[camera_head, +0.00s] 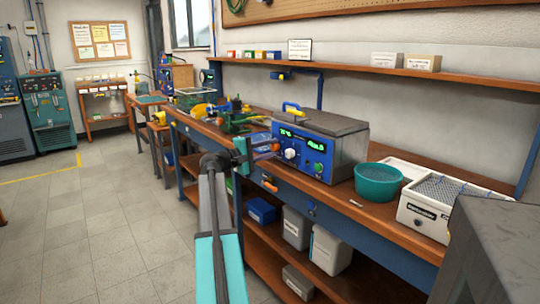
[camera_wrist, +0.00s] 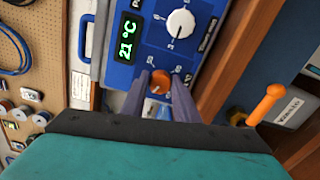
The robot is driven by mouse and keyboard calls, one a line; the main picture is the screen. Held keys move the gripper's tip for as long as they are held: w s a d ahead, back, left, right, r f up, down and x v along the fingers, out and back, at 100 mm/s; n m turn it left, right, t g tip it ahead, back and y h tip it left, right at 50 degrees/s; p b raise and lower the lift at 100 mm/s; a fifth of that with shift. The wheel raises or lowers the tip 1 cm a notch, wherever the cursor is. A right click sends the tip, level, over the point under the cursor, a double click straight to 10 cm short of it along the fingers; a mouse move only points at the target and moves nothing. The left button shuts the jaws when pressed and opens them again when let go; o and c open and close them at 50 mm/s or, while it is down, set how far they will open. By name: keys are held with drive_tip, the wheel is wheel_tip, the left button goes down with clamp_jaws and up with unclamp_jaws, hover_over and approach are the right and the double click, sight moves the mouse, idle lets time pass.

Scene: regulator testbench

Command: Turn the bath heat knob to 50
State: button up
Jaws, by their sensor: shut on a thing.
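The bath (camera_head: 345,150) is a box with a blue front panel and a grey lid on the workbench. In the wrist view its panel (camera_wrist: 150,55) has a green display (camera_wrist: 127,39) that seems to read 21 °C. A round orange knob (camera_wrist: 160,79) sits below the display, with small scale marks around it too small to read surely. My gripper (camera_wrist: 160,84) is shut on this orange knob, one finger on each side. A white knob (camera_wrist: 180,23) is farther along the panel, clear of the fingers.
A teal bowl (camera_head: 377,182) and a white labelled box (camera_head: 440,208) stand right of the bath. Green and yellow tools (camera_head: 236,122) lie to its left. An orange handle (camera_wrist: 264,104) sticks out near my gripper. Floor left of the bench is clear.

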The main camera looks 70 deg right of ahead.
drive_tip(key=m+b, duration=0.5)
drive_tip(key=m, duration=0.1)
drive_tip(key=shift+w+d+f, duration=0.1)
drive_tip(key=shift+d, duration=0.05)
drive_tip(key=m+b, duration=0.5)
drive_tip(key=m, duration=0.1)
drive_tip(key=shift+m+b, duration=0.4)
drive_tip(key=m+b, duration=0.4)
drive_tip(key=m, duration=0.1)
drive_tip(key=shift+b, duration=0.35)
drive_tip(key=shift+m+b, duration=1.45)
drive_tip(key=shift+m, duration=0.65)
drive_tip(key=shift+w, duration=0.1)
drive_tip(key=o, duration=1.1)
drive_tip(key=shift+c, duration=0.2)
